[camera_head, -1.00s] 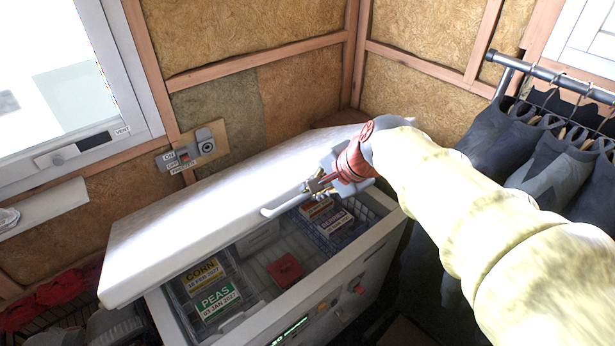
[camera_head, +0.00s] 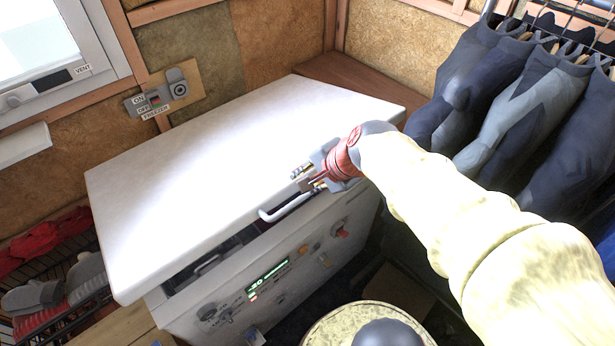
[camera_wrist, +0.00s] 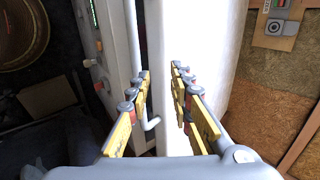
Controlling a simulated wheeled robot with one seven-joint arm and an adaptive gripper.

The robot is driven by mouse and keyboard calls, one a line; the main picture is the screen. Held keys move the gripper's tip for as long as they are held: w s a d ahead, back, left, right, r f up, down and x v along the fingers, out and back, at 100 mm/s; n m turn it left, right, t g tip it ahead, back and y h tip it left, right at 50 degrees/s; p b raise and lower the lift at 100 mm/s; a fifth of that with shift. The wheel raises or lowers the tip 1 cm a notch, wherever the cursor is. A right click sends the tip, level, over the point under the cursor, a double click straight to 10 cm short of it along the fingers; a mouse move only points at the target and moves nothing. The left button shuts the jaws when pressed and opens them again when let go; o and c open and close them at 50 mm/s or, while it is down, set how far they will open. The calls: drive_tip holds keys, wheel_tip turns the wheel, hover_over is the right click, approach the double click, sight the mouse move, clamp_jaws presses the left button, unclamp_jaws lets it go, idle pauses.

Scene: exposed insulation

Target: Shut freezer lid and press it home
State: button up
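The white freezer lid (camera_head: 220,165) is low over the freezer body (camera_head: 285,285), tilted slightly, with a narrow dark gap along its front edge. The lid also shows in the wrist view (camera_wrist: 205,60). A pale bar handle (camera_head: 282,208) runs along the lid's front edge. My gripper (camera_head: 308,180) is at the handle's right end. In the wrist view its yellow fingers (camera_wrist: 161,78) stand apart, with the lid's edge and part of the handle (camera_wrist: 152,123) between them. Whether they touch the handle is unclear. The freezer's contents are almost wholly hidden.
A freezer switch panel (camera_head: 158,97) is on the insulated wall behind. Dark suits (camera_head: 500,100) hang at the right. A basket with red and grey clothing (camera_head: 55,275) stands at left. A round pale-topped stool (camera_head: 350,325) is in front.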

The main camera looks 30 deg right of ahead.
drive_tip(key=shift+o, duration=0.7)
drive_tip(key=shift+r, duration=0.1)
drive_tip(key=v, duration=1.1)
drive_tip(key=shift+s+r, duration=0.25)
drive_tip(key=shift+r, duration=0.05)
drive_tip(key=shift+c, duration=0.6)
